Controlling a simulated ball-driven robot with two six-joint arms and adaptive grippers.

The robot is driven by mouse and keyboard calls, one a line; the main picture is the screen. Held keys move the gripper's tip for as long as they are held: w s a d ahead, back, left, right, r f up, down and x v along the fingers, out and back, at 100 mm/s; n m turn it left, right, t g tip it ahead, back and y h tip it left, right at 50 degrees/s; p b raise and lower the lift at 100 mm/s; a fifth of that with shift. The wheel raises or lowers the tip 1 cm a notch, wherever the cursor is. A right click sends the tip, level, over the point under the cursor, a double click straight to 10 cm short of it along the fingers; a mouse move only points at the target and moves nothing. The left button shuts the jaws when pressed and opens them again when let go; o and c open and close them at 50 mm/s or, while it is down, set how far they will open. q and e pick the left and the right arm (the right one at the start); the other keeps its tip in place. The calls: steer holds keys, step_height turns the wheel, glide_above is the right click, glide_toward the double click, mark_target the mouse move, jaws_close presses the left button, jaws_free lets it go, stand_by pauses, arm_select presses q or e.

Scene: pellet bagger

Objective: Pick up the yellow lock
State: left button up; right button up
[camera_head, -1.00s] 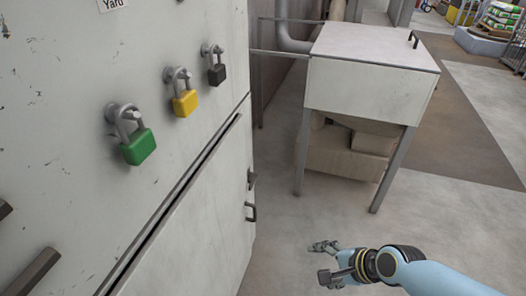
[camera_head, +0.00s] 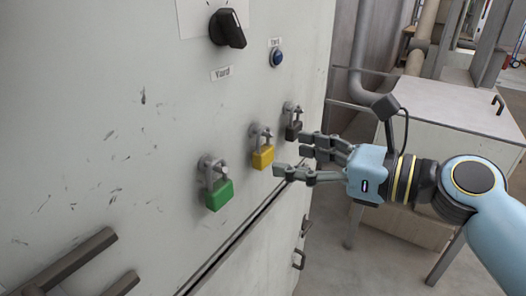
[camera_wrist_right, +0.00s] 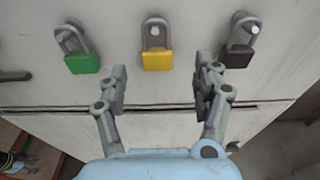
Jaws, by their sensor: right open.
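The yellow lock (camera_head: 262,157) hangs by its shackle from a peg on the pale cabinet front, between a green lock (camera_head: 219,194) and a black lock (camera_head: 293,131). My right gripper (camera_head: 290,158) is open and empty, just to the right of the yellow lock in the head view. In the right wrist view the yellow lock (camera_wrist_right: 157,60) hangs ahead of and between the open fingers (camera_wrist_right: 160,88), apart from them.
The cabinet face (camera_head: 120,150) carries a black knob (camera_head: 228,28) above a "Yard" label and a blue button (camera_head: 276,58). Dark bar handles (camera_head: 70,262) stick out at lower left. A grey-white bin on legs (camera_head: 450,105) stands behind my right arm.

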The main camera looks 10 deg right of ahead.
mark_target(269, 151)
steer(key=x, duration=0.5)
steer(key=shift+w+a+r, duration=0.1)
steer(key=shift+w+a, duration=0.05)
steer(key=shift+a, duration=0.25)
steer(key=shift+d, duration=0.1)
steer(key=c, duration=1.3)
